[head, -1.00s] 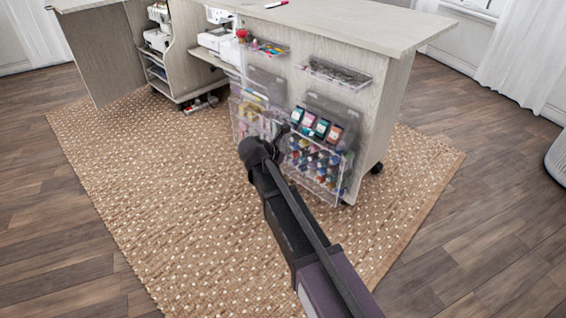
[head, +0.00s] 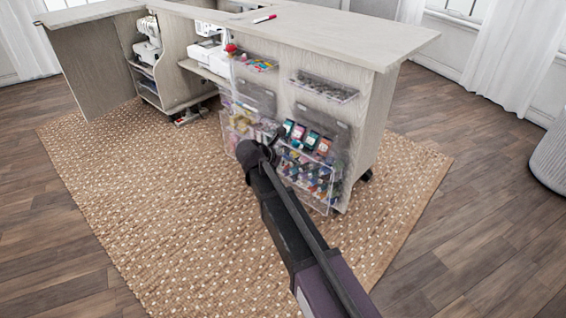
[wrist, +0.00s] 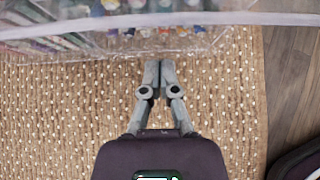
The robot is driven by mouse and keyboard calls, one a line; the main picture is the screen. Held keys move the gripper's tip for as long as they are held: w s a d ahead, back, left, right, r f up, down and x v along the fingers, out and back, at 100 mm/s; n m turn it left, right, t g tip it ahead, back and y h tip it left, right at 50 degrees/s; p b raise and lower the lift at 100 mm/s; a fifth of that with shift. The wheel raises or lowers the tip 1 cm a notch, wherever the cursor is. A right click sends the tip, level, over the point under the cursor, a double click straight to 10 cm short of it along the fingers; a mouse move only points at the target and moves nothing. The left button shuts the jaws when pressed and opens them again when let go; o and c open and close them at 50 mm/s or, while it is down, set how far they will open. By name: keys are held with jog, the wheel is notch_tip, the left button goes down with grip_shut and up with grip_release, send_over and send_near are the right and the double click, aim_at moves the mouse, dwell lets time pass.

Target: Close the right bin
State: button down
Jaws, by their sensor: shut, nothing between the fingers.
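The right bin (head: 322,184) is a clear box on the cabinet's end panel, filled with colourful thread spools and with several flat coloured packs along its back. In the head view it leans outward from the panel, open at the top. The wrist view shows its clear wall (wrist: 205,45) across the top of the picture. My gripper (wrist: 158,63) is shut and empty, its fingertips by the bin's lower edge in that view; I cannot tell if they touch. In the head view my dark wrist hides the fingers and stands in front of the bin's left side.
The left bin (head: 236,118), also clear and full, is beside the right one. Two small clear trays (head: 322,88) (head: 258,63) are fixed above. The cabinet top (head: 330,32) overhangs. The woven rug (head: 160,200) in front is clear. A grey rounded object (head: 550,158) stands far right.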

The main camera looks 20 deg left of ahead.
jog(key=shift+r, duration=0.1)
dwell(0.5)
jog(key=shift+r+p, duration=0.1)
jog(key=shift+p, duration=0.3)
jog(key=shift+w+g+p, duration=0.1)
jog(key=shift+g+p, duration=0.3)
jog(key=shift+r+g+y+p, duration=0.55)
jog(key=shift+g+p, duration=0.25)
jog(key=shift+p, duration=0.55)
